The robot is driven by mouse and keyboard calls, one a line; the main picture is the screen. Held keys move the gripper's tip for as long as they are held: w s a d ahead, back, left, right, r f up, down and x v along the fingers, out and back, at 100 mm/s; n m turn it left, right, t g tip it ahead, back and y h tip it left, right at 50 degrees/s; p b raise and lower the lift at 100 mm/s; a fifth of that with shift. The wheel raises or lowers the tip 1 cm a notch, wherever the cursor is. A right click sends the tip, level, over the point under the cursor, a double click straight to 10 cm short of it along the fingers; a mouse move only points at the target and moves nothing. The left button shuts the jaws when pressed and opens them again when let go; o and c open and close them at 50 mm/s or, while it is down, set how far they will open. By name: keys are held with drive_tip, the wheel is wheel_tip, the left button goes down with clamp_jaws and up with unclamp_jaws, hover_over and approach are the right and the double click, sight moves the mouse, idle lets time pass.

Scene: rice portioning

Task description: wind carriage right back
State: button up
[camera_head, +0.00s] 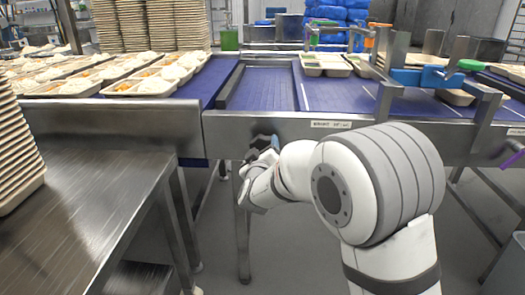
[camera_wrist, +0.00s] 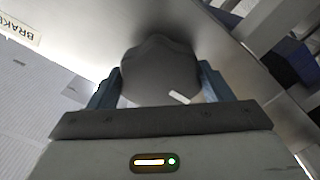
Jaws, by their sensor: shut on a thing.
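My gripper (camera_head: 262,150) is at the front side rail of the line, left of the small label on it. In the wrist view its two blue-grey fingers stand on either side of a dark grey rounded knob (camera_wrist: 160,68), and the gripper is shut on it. A pale mark shows on the knob's lower right. In the head view the knob is mostly hidden by my gripper. A steel frame with a blue bracket (camera_head: 420,77) and a green knob (camera_head: 470,65) stands over the belt at right. I cannot tell for sure which part is the carriage.
The steel side rail (camera_head: 400,133) carries a label (camera_head: 331,124); part of it reads BRAKE in the wrist view (camera_wrist: 20,33). Filled trays (camera_head: 145,83) sit on the left blue belt. A steel table (camera_head: 90,200) stands at front left. Floor is open below the rail.

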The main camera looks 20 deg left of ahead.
drive_tip(key=shift+c, duration=0.6)
drive_tip(key=shift+f+m+b, duration=0.2)
drive_tip(key=shift+m+b, duration=0.4)
drive_tip(key=shift+b, duration=0.2)
drive_tip(key=shift+m+b, duration=0.6)
drive_tip(key=shift+m, duration=0.1)
drive_tip(key=shift+r+m, duration=0.15)
drive_tip(key=shift+m, duration=0.15)
drive_tip(key=shift+m+b, duration=0.8)
drive_tip(key=shift+b, duration=0.25)
drive_tip(key=shift+m+b, duration=0.45)
drive_tip(key=shift+m, duration=0.35)
